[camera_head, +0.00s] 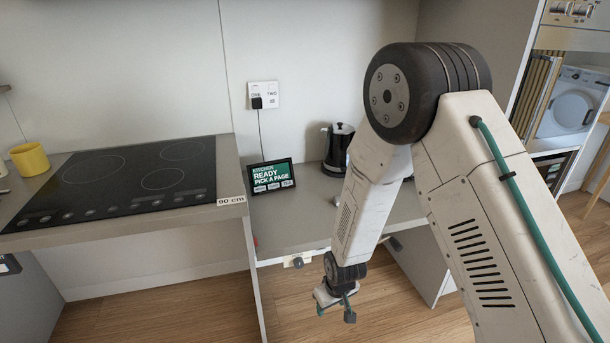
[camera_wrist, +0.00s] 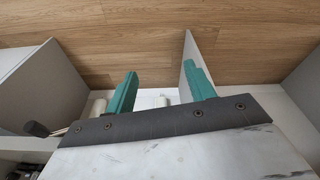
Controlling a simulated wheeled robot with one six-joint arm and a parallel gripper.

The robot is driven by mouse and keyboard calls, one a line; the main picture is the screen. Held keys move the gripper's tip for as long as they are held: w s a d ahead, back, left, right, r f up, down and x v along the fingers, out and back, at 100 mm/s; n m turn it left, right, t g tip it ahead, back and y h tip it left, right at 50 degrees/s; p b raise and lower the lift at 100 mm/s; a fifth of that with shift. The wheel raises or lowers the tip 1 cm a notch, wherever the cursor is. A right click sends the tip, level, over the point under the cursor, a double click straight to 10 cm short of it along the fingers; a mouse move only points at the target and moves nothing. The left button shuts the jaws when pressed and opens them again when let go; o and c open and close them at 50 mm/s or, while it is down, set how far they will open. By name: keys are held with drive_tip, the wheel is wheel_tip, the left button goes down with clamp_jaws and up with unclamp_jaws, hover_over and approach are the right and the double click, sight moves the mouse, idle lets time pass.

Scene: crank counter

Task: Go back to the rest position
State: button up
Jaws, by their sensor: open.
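My gripper (camera_head: 335,308) hangs low in front of the lower counter, at the end of my bent arm. It is small in the head view. In the wrist view my gripper (camera_wrist: 160,78) shows two teal fingers spread wide apart. No object is between them. The wood floor and the edge of a white panel lie beyond the fingertips.
The lower counter (camera_head: 290,230) holds a tablet (camera_head: 272,177) and a black kettle (camera_head: 336,149), partly behind my arm. The higher counter at left has a black cooktop (camera_head: 125,180) and a yellow mug (camera_head: 29,159). Open wood floor (camera_head: 165,309) lies in front.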

drive_tip(key=s+d+r+m, duration=0.2)
drive_tip(key=s+d+r, duration=0.4)
drive_tip(key=r, duration=0.8)
drive_tip(key=s+d+r+m, duration=0.1)
drive_tip(key=s+d+r, duration=0.5)
drive_tip(key=s+r, duration=0.6)
drive_tip(key=s+d+r+m, duration=0.2)
drive_tip(key=s+d+r, duration=0.5)
drive_tip(key=r, duration=0.8)
drive_tip(key=shift+s+r+m+g+h, duration=0.3)
drive_tip(key=shift+s+h, duration=0.1)
drive_tip(key=shift+s, duration=0.65)
